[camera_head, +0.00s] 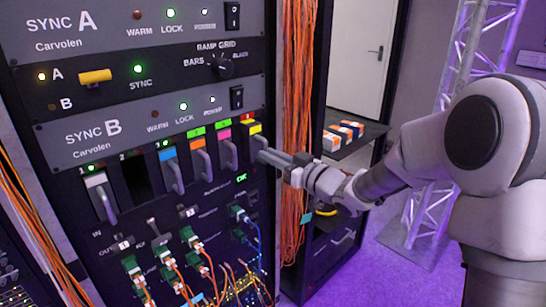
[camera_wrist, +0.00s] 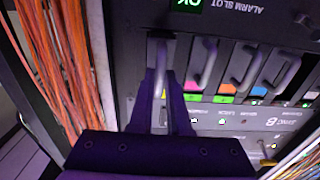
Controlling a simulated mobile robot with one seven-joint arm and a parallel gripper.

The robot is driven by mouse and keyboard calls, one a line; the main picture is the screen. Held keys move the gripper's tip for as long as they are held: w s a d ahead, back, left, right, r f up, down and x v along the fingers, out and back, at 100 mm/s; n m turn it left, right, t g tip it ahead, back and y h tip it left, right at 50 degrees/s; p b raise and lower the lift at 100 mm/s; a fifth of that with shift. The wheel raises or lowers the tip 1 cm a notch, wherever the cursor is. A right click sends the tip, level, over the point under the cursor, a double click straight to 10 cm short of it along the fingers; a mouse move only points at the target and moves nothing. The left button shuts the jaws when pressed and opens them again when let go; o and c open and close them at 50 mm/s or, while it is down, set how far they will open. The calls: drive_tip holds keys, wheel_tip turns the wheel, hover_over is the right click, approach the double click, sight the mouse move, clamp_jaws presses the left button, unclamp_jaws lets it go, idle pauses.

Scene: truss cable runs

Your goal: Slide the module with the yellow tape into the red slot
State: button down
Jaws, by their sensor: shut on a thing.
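The module with the yellow tape (camera_head: 254,128) is in the rightmost position of the module row on the rack, under a small red marking (camera_head: 246,115). Its yellow tape also shows in the wrist view (camera_wrist: 178,93). My gripper (camera_head: 268,157) is shut on this module's grey handle (camera_wrist: 161,60); its two dark fingers (camera_wrist: 161,95) stand on either side of the handle. I cannot tell exactly how deep the module sits. A dark, empty slot (camera_head: 134,176) is farther left in the row.
Blue (camera_head: 166,154), orange (camera_head: 195,145) and pink-taped (camera_head: 223,135) modules stand left of the yellow one. Orange cables (camera_head: 298,100) hang close on its right. Green connectors with cables (camera_head: 189,237) are below. A green OK display (camera_wrist: 187,3) is near the handle.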

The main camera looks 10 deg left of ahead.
drive_tip(key=shift+x, duration=1.65)
drive_tip(key=shift+r, duration=0.15)
drive_tip(key=c, duration=0.8)
unclamp_jaws()
drive_tip(key=shift+a, duration=0.1)
